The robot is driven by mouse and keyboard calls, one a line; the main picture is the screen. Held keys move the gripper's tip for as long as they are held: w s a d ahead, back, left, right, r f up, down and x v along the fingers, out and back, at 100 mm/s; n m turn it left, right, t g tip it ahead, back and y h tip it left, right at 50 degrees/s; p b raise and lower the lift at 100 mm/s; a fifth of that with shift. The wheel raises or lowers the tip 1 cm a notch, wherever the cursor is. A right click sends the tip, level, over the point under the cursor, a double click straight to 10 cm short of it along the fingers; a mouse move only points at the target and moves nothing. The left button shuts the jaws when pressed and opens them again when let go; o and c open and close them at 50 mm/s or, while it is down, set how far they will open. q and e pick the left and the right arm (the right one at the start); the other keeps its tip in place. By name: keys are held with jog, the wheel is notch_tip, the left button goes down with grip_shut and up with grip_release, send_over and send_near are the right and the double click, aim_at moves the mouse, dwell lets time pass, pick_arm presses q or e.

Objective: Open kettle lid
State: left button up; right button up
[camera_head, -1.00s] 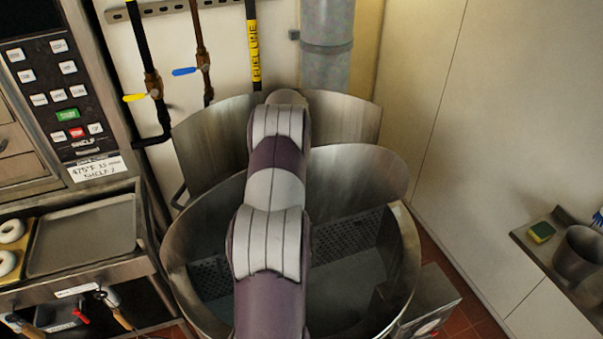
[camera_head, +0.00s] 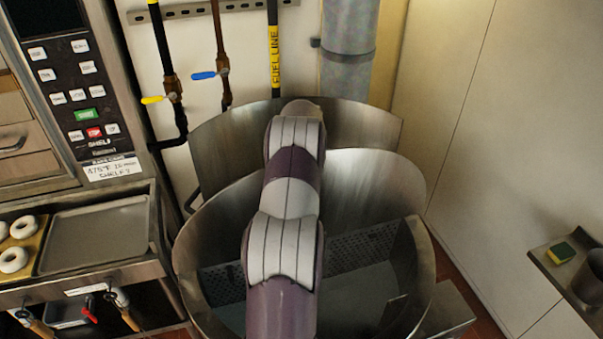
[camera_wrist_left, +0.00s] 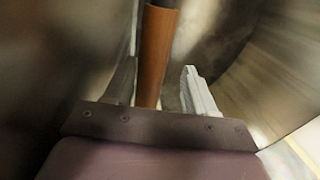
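The kettle (camera_head: 203,262) is a large round steel vessel in the middle of the head view, with a perforated panel inside. Curved steel sheets stand upright at its back, one (camera_head: 375,182) in front of another (camera_head: 235,133); I cannot tell which is the lid. One arm of mine reaches across the kettle, and its gripper is hidden there. In the left wrist view my left gripper (camera_wrist_left: 163,72) is open. A brown rod (camera_wrist_left: 155,45) stands between its fingers, with a gap to the right finger. Blurred metal surrounds it. My right gripper is not in view.
An oven control panel (camera_head: 85,95), a steel tray (camera_head: 97,242) and bagels (camera_head: 13,260) are at the left. Pipes with valves and a grey duct (camera_head: 347,65) line the back wall. A shelf (camera_head: 548,265) with a sponge (camera_head: 560,252) is at the right.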

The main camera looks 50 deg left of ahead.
pick_arm(q)
jog(key=shift+d+r, duration=0.3)
jog(key=shift+r, duration=0.05)
notch_tip(320, 180, up, 3)
jog(key=shift+d+r+b, duration=0.15)
jog(key=shift+r+b, duration=0.05)
jog(key=shift+b, duration=0.35)
jog(key=r, duration=0.1)
jog(key=d+r+p, duration=0.1)
jog(key=r, duration=0.1)
jog(key=shift+s+r+p, duration=0.2)
jog(key=shift+r+p, duration=0.05)
jog(key=shift+p, duration=0.05)
jog(key=shift+s+d+r, duration=0.1)
jog(key=shift+d+r, duration=0.05)
jog(key=shift+r, duration=0.15)
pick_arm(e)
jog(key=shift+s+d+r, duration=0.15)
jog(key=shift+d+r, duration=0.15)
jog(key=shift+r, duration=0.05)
pick_arm(q)
jog(key=shift+f, duration=0.2)
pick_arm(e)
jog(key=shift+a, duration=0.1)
